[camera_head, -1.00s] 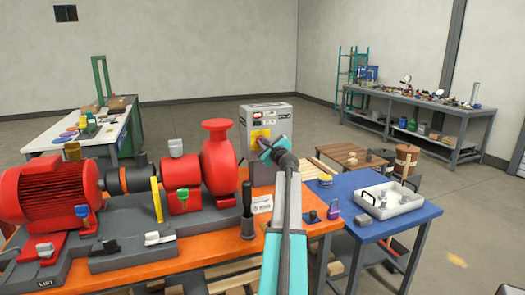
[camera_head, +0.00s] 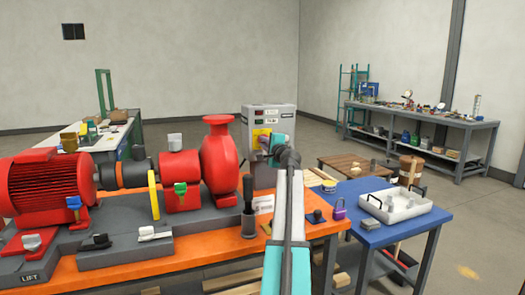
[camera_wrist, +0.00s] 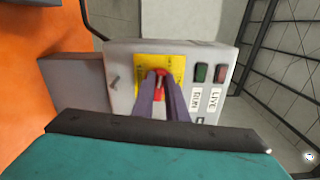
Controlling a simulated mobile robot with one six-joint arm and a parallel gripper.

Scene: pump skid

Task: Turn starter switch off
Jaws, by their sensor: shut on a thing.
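The grey starter box (camera_head: 284,118) stands at the back right of the orange bench, with a yellow plate (camera_head: 257,134) on its front. In the wrist view the yellow plate (camera_wrist: 146,66) carries a red switch handle (camera_wrist: 161,84). My gripper (camera_wrist: 161,78) has its two dark fingers closed on the red handle. In the head view my gripper (camera_head: 268,142) is at the box's front and partly hides the plate and the switch. Two indicators, one green and one dark red (camera_wrist: 221,72), sit right of the plate, above RUN and LIVE labels.
A red motor (camera_head: 50,188) and red pump (camera_head: 218,160) stand left of the box on the orange bench (camera_head: 190,262). A black-handled tool in a holder (camera_head: 248,222) is just in front. A blue table (camera_head: 365,230) with a white tray (camera_head: 402,207) lies to the right.

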